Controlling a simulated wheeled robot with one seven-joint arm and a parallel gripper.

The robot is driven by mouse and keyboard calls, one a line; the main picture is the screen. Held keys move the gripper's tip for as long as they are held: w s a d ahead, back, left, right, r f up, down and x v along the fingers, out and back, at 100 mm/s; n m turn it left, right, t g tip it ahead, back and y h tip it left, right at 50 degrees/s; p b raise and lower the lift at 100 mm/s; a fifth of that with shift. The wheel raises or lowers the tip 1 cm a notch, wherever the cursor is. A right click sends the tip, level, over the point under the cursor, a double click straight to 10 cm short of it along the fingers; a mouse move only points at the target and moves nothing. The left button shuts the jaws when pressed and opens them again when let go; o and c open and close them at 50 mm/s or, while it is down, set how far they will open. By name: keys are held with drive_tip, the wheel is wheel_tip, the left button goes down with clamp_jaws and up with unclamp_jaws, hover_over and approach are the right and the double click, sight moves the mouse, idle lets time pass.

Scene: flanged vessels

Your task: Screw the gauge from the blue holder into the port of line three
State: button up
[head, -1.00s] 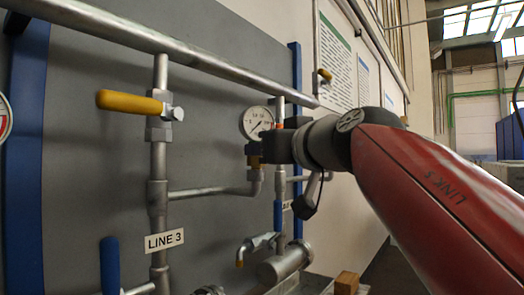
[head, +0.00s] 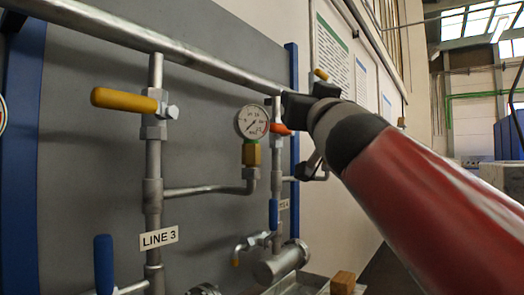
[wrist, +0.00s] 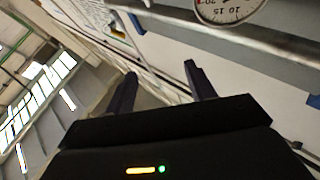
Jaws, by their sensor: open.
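The gauge (head: 251,122) has a round white dial and a brass stem. It stands upright on the elbow at the end of the side pipe (head: 205,190) that branches from line three, marked by the LINE 3 label (head: 159,238). My gripper (head: 294,104) is up and to the right of the gauge, apart from it. In the wrist view my gripper (wrist: 158,80) shows two spread fingers with nothing between them. Part of a dial (wrist: 226,8) shows at the top edge there. I do not see the blue holder.
A thick horizontal pipe (head: 130,38) runs above. A blue handle (head: 104,264) stands at lower left. Bare grey panel (head: 205,130) lies left of the gauge.

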sight(255, 149)
drive_tip(key=w+a+f+n+g+y, duration=0.1)
drive_tip(key=a+f+g, duration=0.15)
drive_tip(key=f, duration=0.35)
drive_tip(key=w+a+f+n+g+y, duration=0.1)
drive_tip(key=a+f+n+g, duration=0.1)
drive_tip(key=f+g, duration=0.25)
drive_tip(key=a+r+n+y, duration=0.1)
drive_tip(key=a+y, duration=0.2)
drive_tip(key=shift+s+r+n+b, duration=0.3)
drive_tip(key=shift+s+r+n, duration=0.1)
drive_tip(key=shift+w+a+r, duration=0.1)
drive_tip(key=shift+a+r, duration=0.05)
drive_tip(key=shift+w+a, duration=0.15)
drive_tip(key=shift+w, duration=0.2)
drive_tip(key=p+x, duration=0.2)
drive_tip(key=x, duration=0.4)
drive_tip(key=shift+w+a, duration=0.2)
drive_tip(key=shift+w, duration=0.05)
drive_tip(key=shift+c, duration=0.2)
